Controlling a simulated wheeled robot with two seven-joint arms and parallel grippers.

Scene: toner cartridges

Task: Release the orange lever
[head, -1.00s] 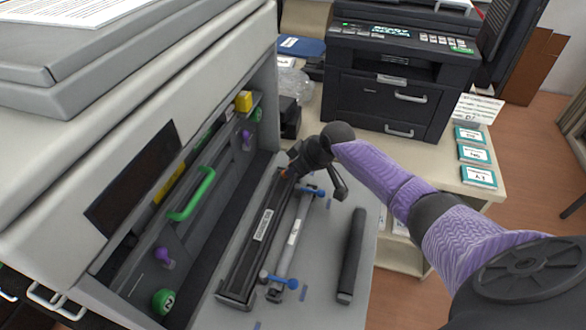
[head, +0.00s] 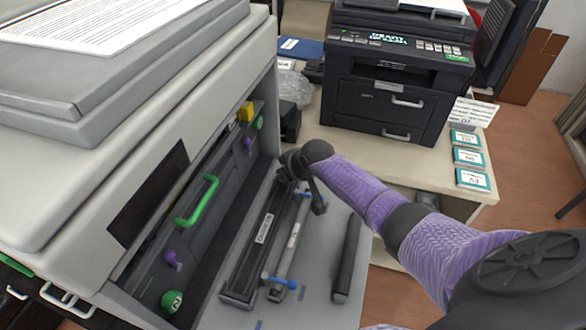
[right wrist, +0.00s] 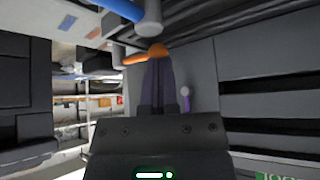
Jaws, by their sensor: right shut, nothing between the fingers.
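The orange lever (right wrist: 156,50) shows in the right wrist view, with its rounded end just beyond my fingertips. It appears to reach left from there; contact with the fingers is not clear. In the head view my gripper hides it. My right gripper (right wrist: 158,72) is shut and empty, its dark fingers pointing at the lever. In the head view the right gripper (head: 288,174) is at the far end of the long dark toner cartridge (head: 254,250), which lies on the grey open door of the large printer. My left gripper is not in view.
Beside the cartridge lies a grey bar with blue levers (head: 277,280), and a black roller (head: 347,258) to its right. The printer's inner wall has a green handle (head: 196,200), purple knobs and green knobs. A black printer (head: 395,80) stands behind on a table.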

